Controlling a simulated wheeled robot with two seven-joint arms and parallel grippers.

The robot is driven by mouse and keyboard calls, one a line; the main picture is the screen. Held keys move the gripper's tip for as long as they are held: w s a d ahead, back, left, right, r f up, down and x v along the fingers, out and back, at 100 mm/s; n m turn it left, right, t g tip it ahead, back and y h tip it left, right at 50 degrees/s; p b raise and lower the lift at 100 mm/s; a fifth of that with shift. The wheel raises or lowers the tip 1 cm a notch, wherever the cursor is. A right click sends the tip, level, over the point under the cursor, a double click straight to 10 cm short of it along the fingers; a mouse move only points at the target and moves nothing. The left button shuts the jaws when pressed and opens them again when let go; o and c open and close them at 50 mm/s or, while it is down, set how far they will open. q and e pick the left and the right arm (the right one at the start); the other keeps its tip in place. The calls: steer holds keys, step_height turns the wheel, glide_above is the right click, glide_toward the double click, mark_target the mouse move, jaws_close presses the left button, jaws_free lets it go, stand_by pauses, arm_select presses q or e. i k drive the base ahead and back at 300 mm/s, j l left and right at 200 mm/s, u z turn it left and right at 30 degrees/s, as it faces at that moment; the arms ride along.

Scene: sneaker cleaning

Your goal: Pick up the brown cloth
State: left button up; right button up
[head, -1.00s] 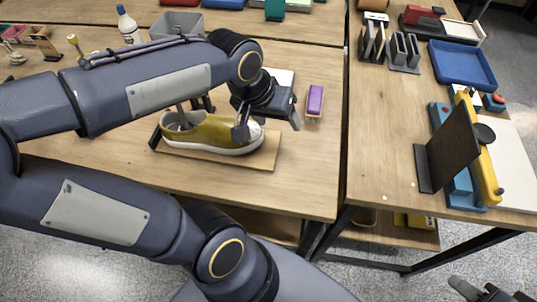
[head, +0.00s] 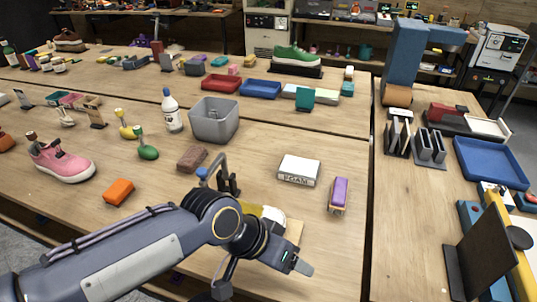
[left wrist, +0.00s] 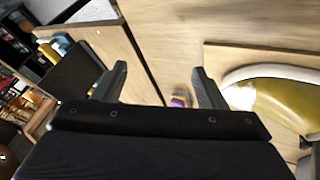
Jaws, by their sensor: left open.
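A small brown folded piece (head: 192,159), which looks like the brown cloth, lies on the wooden table left of centre in the head view, in front of the grey bin. My left gripper (head: 262,278) is open and empty at the lower middle, nearer than the cloth and to its right. Its two open fingers also show in the left wrist view (left wrist: 160,84), with nothing between them. The cloth does not show clearly in the left wrist view. My right gripper is out of view.
A yellow-green sneaker (left wrist: 285,105) on a board is partly hidden by my left arm in the head view. Around the cloth are a grey bin (head: 214,121), a green brush (head: 147,152), an orange block (head: 118,191) and a foam box (head: 299,170). A purple brush (head: 339,192) lies right.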

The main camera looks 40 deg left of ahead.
mark_target(189, 162)
steer(key=k+j+u, duration=0.4)
steer(key=i+u, duration=0.1)
steer(key=u, duration=1.35)
